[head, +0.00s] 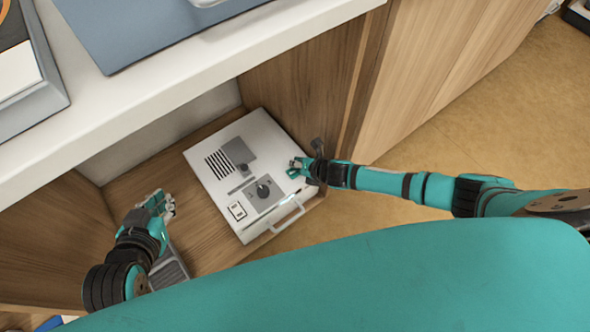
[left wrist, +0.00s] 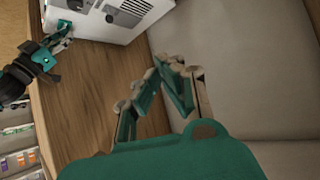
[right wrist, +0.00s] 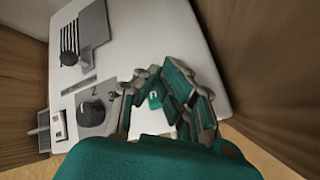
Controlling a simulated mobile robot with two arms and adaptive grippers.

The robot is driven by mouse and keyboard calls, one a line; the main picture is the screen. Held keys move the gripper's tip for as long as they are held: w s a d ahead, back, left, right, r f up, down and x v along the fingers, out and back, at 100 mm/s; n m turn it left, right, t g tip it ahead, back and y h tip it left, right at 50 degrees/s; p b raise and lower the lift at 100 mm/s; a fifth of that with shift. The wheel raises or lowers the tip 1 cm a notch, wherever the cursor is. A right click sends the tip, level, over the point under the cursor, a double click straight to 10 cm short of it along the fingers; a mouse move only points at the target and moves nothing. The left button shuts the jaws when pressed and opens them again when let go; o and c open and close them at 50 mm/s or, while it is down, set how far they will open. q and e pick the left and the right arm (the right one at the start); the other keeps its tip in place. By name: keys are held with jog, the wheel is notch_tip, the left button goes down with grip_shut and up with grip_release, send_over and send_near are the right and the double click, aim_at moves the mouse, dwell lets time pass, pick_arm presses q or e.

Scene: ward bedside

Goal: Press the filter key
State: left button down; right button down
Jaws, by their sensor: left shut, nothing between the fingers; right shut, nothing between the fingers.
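A white box-shaped device (head: 225,170) lies in the open wooden compartment, its panel facing up. The panel has a grey dial (head: 263,188) and a white plate (head: 237,211) with two small marked keys; their lettering is too small to read. A small green key-like patch (right wrist: 155,100) shows between the fingers in the right wrist view; I cannot tell whether it is the filter key. My right gripper (head: 297,165) is shut and empty over the device's right edge; contact cannot be told. My left gripper (head: 167,205) is shut and empty, left of the device and apart from it.
Black vent slots (head: 218,165) and a grey square (head: 240,151) are on the panel's far part. A handle (head: 287,214) is at the device's front. A white countertop (head: 150,95) overhangs the compartment, and wooden side walls (head: 300,85) bound it.

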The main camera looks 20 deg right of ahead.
pick_arm(q)
jog(key=shift+w+d+r+t, duration=0.25)
jog(key=shift+w+r+t, duration=0.15)
jog(key=shift+r, duration=0.05)
pick_arm(e)
jog(key=shift+f, duration=0.3)
dwell(0.7)
jog(key=shift+r, duration=0.35)
jog(key=shift+r+p, duration=0.2)
jog(key=shift+p, duration=0.3)
pick_arm(q)
jog(key=s+a+f+g+y, duration=0.1)
jog(key=s+a+f+g, duration=0.2)
jog(key=s, duration=0.4)
jog(key=shift+f+g+p, duration=0.3)
jog(key=shift+f+g, duration=0.6)
pick_arm(e)
jog(key=shift+r, duration=0.3)
